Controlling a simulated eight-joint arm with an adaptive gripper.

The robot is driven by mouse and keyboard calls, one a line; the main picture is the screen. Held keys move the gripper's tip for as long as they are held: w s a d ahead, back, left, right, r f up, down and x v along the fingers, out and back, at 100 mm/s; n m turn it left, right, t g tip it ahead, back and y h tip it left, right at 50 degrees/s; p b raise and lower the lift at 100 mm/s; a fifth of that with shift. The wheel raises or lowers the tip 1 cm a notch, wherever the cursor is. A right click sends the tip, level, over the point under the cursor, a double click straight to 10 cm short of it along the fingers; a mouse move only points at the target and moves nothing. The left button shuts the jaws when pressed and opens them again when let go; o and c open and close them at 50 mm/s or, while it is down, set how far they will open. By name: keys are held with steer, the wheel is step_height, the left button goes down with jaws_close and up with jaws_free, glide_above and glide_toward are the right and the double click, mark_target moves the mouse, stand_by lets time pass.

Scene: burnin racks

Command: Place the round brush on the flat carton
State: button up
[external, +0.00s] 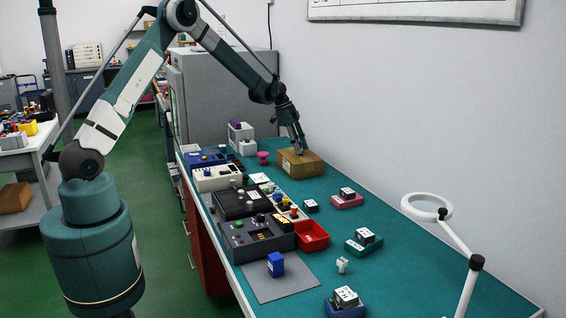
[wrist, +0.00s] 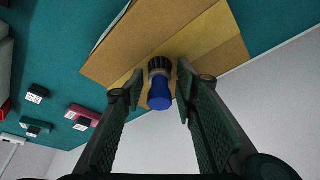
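The flat carton (external: 306,164) is a brown box on the far part of the green bench, and its top fills the upper middle of the wrist view (wrist: 210,42). The round brush (wrist: 159,92) has a blue handle and a dark ribbed head. It appears upright over the carton's top, handle toward the wrist camera. Whether its head touches the carton cannot be told. My gripper (wrist: 158,84) points down at the carton, one finger on each side of the brush, with narrow gaps showing. In the external view my gripper (external: 299,148) hides most of the brush.
A red bin (external: 312,236), several instrument boxes (external: 256,235) and a blue block (external: 276,264) are on the bench's left side. Small blocks on pink (external: 347,200) and green (external: 363,242) bases stand nearer. A magnifier lamp (external: 428,207) is at right. Green bench surface is clear beside the carton.

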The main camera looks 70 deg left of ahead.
steer(key=shift+o, duration=0.2)
steer(key=shift+r, duration=0.2)
steer(key=v, duration=1.2)
stand_by(0.6)
steer(key=shift+d, duration=0.15)
